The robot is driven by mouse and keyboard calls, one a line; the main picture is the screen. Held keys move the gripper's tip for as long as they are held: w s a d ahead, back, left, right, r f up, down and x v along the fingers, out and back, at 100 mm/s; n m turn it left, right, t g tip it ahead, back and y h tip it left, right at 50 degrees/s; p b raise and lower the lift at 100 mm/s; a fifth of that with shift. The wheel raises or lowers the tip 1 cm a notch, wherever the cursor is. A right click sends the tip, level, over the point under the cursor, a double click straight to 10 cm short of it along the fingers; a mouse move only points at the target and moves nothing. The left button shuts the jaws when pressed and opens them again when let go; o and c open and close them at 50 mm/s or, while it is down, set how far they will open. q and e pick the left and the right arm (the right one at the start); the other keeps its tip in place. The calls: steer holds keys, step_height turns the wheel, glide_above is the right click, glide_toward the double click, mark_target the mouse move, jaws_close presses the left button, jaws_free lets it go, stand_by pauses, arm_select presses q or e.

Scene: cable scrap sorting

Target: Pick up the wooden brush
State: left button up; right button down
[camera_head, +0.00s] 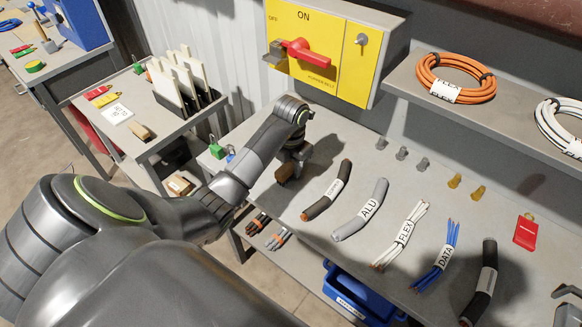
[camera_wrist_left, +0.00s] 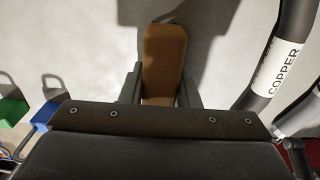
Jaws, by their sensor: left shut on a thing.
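The wooden brush (camera_head: 284,172) is a small brown block at the left end of the grey workbench. In the left wrist view its brown wooden body (camera_wrist_left: 163,48) lies lengthwise between the two dark fingers. My left gripper (camera_head: 291,162) points down over the bench and is shut on the brush; its fingers also show in the wrist view (camera_wrist_left: 160,88). The lower part of the brush is hidden behind the gripper's body in the wrist view. I cannot tell whether the brush touches the bench top. My right gripper is not in view.
Labelled cable pieces lie to the right, the copper one (camera_head: 327,190) nearest, then the ALU one (camera_head: 361,209). Green (camera_head: 217,151) and blue (camera_head: 231,154) padlocks sit to the left. A yellow switch box (camera_head: 345,70) hangs behind. Small connectors stand farther back.

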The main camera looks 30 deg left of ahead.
mark_target(291, 163)
arm_select(q)
step_height(291, 163, up, 5)
steer(key=shift+w+r+p, duration=0.1)
steer(key=shift+r+p, duration=0.1)
steer(key=shift+p, duration=0.15)
step_height(291, 163, up, 3)
steer(key=p, duration=0.3)
steer(key=shift+r+p, duration=0.7)
steer(key=shift+p, duration=0.15)
steer(key=o, duration=0.4)
steer(key=shift+c, duration=1.2)
steer(key=shift+f+b, duration=0.85)
steer(key=shift+s, duration=0.2)
